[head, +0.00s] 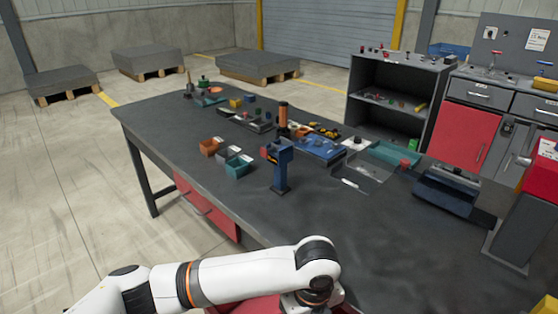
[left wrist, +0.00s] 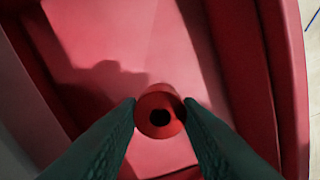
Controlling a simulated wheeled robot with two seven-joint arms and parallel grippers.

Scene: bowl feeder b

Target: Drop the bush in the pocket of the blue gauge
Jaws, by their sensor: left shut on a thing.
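My left gripper (left wrist: 161,110) is shut on a red bush (left wrist: 146,125), a short ring with a dark round hole. The bush is between the two dark fingertips in the left wrist view, in front of the red inside of a drawer or bin (left wrist: 165,60). I cannot tell whether it touches the red surface. In the head view my left arm reaches to the bottom middle, and the fingers and bush are hidden there. A blue upright device (head: 281,172), perhaps the blue gauge, stands on the bench; its pocket cannot be made out. My right gripper is not in view.
The dark bench (head: 330,235) has a clear front part. Orange and teal bins (head: 238,166) stand left of the blue device. A blue tray (head: 320,148) lies behind it, and a dark blue machine (head: 450,190) is at right. A red part shows below my arm.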

